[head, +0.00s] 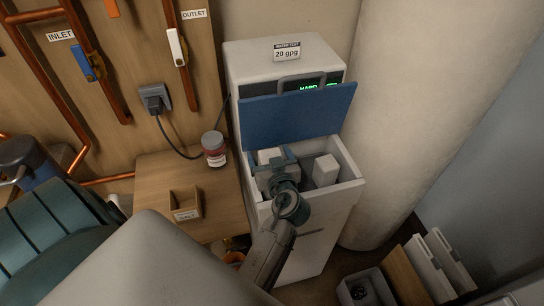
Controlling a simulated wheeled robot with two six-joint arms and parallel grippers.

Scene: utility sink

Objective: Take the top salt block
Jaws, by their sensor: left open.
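The white softener cabinet (315,215) stands with its blue lid (297,112) raised, showing an open bin. A white salt block (326,170) stands in the right part of the bin. Another white block (268,155) shows at the left, partly hidden by my gripper. My left gripper (273,162) is open, reaching down into the left part of the bin at that block. I cannot tell whether its fingers touch the block. The lower part of the bin's left side is hidden by my gripper and wrist. My right gripper is not in view.
A wooden side table (160,160) left of the cabinet holds a red-and-white jar (214,150) and a small open wooden box (185,204). The raised lid hangs close above the bin. A large pale cylinder (400,120) stands right of the cabinet. A grey crate (368,290) is on the floor.

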